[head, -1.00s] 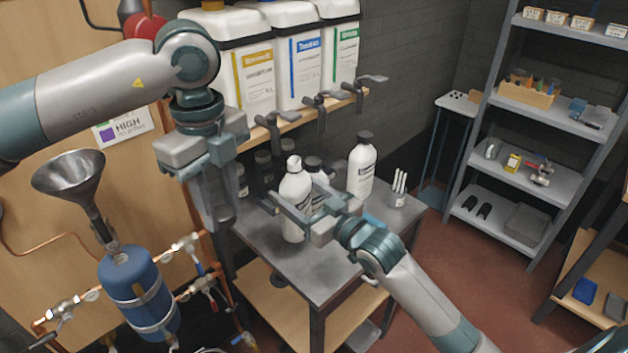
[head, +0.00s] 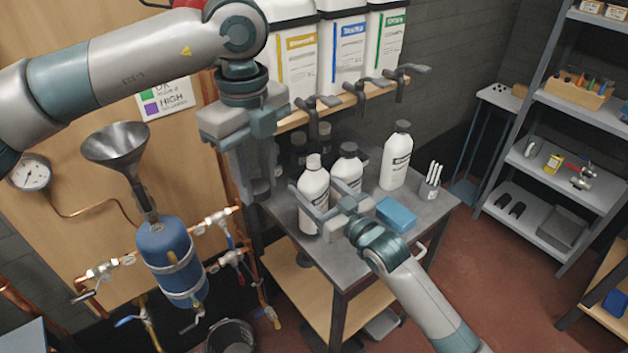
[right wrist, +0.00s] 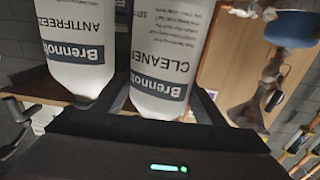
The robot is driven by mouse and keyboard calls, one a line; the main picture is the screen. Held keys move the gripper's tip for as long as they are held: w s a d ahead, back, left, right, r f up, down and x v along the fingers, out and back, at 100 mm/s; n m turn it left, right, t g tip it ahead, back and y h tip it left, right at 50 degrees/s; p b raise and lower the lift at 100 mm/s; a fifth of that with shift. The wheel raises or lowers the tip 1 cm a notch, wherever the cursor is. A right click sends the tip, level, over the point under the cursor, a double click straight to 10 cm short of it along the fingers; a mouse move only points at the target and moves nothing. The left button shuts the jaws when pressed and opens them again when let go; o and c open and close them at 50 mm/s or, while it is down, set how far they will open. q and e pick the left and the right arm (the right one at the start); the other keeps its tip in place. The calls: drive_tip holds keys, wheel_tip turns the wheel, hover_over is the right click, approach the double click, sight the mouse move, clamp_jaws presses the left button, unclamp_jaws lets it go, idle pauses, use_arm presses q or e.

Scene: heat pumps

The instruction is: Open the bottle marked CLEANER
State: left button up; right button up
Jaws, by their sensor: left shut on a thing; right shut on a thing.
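The CLEANER bottle (head: 313,200) is white and stands upright on the grey metal table (head: 290,262). Its top is pale and narrow, with no dark cap like those on its neighbours. My right gripper (head: 322,207) is shut around its body; in the right wrist view the bottle (right wrist: 168,60) shows its label upside down. My left gripper (head: 259,190) points down, left of the bottle and apart from it. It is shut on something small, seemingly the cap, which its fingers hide.
An ANTIFREEZE bottle (right wrist: 75,45) is close beside the held one. Another white bottle (head: 396,160), a blue sponge (head: 397,214) and a pen cup (head: 430,188) stand to the right. Clamps (head: 355,92) jut from the shelf above. A funnel (head: 117,146) and blue tank (head: 168,255) are at left.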

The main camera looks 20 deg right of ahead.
use_arm(q)
drive_tip(key=shift+r, duration=0.35)
use_arm(e)
drive_tip(key=shift+f, duration=0.95)
use_arm(q)
drive_tip(key=shift+f, duration=0.1)
use_arm(e)
drive_tip(key=shift+f, duration=0.15)
drive_tip(key=o, duration=2.1)
drive_tip(key=shift+f, duration=0.1)
use_arm(q)
drive_tip(key=shift+f, duration=0.1)
use_arm(e)
drive_tip(key=shift+s+d, duration=0.15)
drive_tip(key=shift+s, duration=0.4)
use_arm(q)
wheel_tip(320, 180, down, 2)
drive_tip(key=b, duration=0.2)
drive_tip(key=shift+f+b, duration=0.25)
drive_tip(key=shift+b, duration=0.05)
use_arm(e)
drive_tip(key=v, duration=1.1)
